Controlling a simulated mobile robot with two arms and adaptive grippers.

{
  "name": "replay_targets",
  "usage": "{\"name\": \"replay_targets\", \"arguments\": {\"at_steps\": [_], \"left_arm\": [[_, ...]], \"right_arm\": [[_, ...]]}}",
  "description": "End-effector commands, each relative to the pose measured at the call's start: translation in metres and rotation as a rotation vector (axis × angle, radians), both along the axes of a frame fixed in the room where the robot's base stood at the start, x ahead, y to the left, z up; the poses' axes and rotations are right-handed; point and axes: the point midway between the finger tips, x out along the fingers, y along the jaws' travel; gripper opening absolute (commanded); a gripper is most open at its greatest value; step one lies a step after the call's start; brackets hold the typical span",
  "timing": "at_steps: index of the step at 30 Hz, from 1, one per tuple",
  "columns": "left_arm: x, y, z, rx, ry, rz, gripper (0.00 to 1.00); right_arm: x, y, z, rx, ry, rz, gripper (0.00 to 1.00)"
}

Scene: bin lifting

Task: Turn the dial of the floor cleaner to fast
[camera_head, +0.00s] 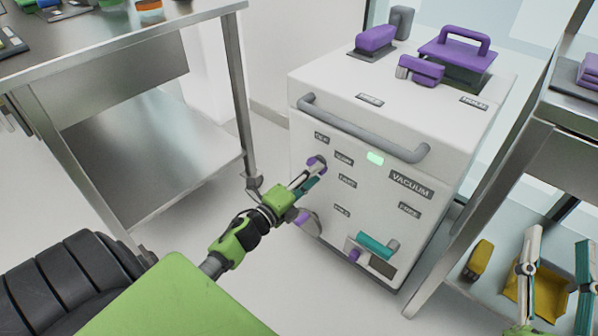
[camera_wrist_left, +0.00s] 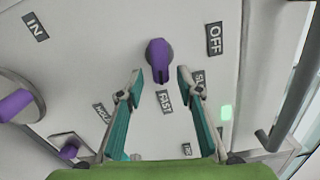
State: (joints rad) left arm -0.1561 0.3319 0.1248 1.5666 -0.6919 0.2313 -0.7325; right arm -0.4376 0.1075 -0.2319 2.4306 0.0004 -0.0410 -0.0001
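The floor cleaner (camera_head: 345,210) is a white box with a grey handle bar and labels on its front. Its purple dial (camera_head: 317,161) shows in the wrist view (camera_wrist_left: 158,58) just beyond the fingertips, between their lines. The dial's narrow, dark-marked end faces the FAST label (camera_wrist_left: 165,101); SLOW (camera_wrist_left: 199,83) and OFF (camera_wrist_left: 214,38) lie to the right. My left gripper (camera_head: 312,174) is open at the dial, its fingers (camera_wrist_left: 160,80) apart on either side; contact cannot be told. My right gripper (camera_head: 558,255) is open and empty at the lower right.
A larger grey round control with a purple knob (camera_wrist_left: 14,105) sits beside the dial. A green light (camera_head: 376,158) shows on the front panel. Metal tables stand left (camera_head: 130,42) and right (camera_head: 540,112). A yellow bin (camera_head: 548,293) lies near my right gripper.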

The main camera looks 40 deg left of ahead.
Motion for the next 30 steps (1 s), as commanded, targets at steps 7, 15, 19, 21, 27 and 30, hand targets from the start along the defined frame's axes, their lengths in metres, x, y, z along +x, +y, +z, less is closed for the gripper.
{"name": "replay_targets", "arguments": {"at_steps": [7, 15, 19, 21, 27, 30], "left_arm": [[-0.055, 0.004, -0.002, -0.002, 0.004, 0.000, 0.33], [-0.095, 0.007, -0.001, 0.000, 0.002, -0.001, 0.33], [-0.102, 0.007, 0.000, 0.000, 0.001, -0.002, 0.33], [-0.102, 0.007, 0.000, 0.001, 0.000, -0.001, 0.33], [-0.102, 0.007, 0.000, 0.000, 0.000, -0.001, 0.33], [-0.102, 0.007, 0.000, 0.000, 0.000, -0.001, 0.33]], "right_arm": [[0.000, 0.000, 0.000, -0.001, 0.000, 0.000, 0.40], [0.000, 0.000, 0.000, -0.001, 0.000, 0.000, 0.40], [0.000, 0.000, 0.000, -0.001, 0.000, 0.000, 0.40], [0.000, 0.000, 0.000, -0.001, 0.000, 0.000, 0.40], [0.000, 0.000, 0.000, -0.001, 0.000, 0.000, 0.40], [0.000, 0.000, 0.000, -0.001, 0.000, 0.000, 0.40]]}}
